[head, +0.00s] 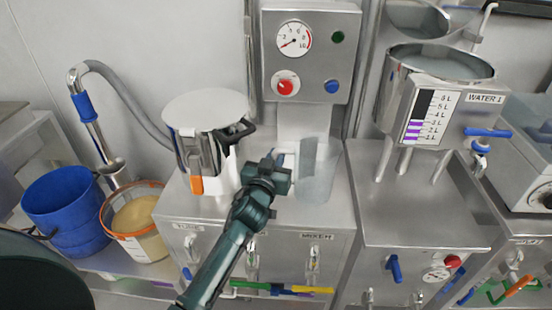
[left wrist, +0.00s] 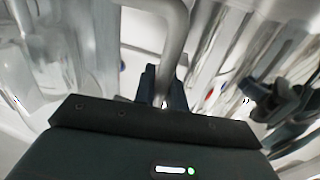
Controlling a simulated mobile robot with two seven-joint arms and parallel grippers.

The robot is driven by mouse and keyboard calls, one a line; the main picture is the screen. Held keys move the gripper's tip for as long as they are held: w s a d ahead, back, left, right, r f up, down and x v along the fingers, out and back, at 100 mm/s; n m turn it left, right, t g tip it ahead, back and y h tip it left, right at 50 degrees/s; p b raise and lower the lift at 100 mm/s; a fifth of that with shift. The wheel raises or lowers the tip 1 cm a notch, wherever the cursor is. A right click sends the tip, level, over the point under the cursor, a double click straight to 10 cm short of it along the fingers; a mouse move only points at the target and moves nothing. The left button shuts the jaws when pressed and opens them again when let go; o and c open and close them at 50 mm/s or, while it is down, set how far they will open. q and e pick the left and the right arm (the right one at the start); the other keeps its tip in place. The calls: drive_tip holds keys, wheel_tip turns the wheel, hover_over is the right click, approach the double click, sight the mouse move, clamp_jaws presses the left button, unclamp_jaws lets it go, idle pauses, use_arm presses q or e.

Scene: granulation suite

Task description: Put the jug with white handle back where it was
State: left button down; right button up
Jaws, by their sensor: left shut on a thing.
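The clear jug (head: 318,172) is upright at the right part of the mixer cabinet top, just in front of the steel column. Its white handle (head: 287,152) faces left, toward my left gripper (head: 277,168). My left gripper is shut on this handle. In the left wrist view the pale handle (left wrist: 176,45) runs down between the fingers of my left gripper (left wrist: 162,88). I cannot tell whether the jug's base touches the cabinet top. My right gripper is not in view.
A lidded steel pot (head: 205,125) with a black clamp stands left of my gripper on the mixer cabinet (head: 262,222). A gauge panel (head: 308,55) is above the jug. The water tank (head: 436,95) stands at right.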

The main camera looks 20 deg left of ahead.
use_arm(q)
drive_tip(key=shift+f, duration=0.1)
drive_tip(key=c, duration=1.9)
unclamp_jaws()
drive_tip(key=shift+f, duration=0.1)
drive_tip(key=o, duration=0.4)
drive_tip(key=shift+o, duration=0.2)
drive_tip(key=shift+r, duration=0.4)
drive_tip(key=s+d, duration=0.1)
drive_tip(key=s, duration=1.1)
drive_tip(key=s+d+f+m+g+h, duration=0.1)
drive_tip(key=s+d+f+g+h, duration=0.1)
drive_tip(key=s+f, duration=0.4)
drive_tip(key=s+d+f+m+g+h, duration=0.2)
drive_tip(key=s+d+f, duration=0.4)
drive_tip(key=s, duration=0.5)
drive_tip(key=f+g+h, duration=0.1)
drive_tip(key=g, duration=0.1)
drive_tip(key=shift+s+m+g+h, duration=0.25)
drive_tip(key=shift+m+g+h, duration=0.05)
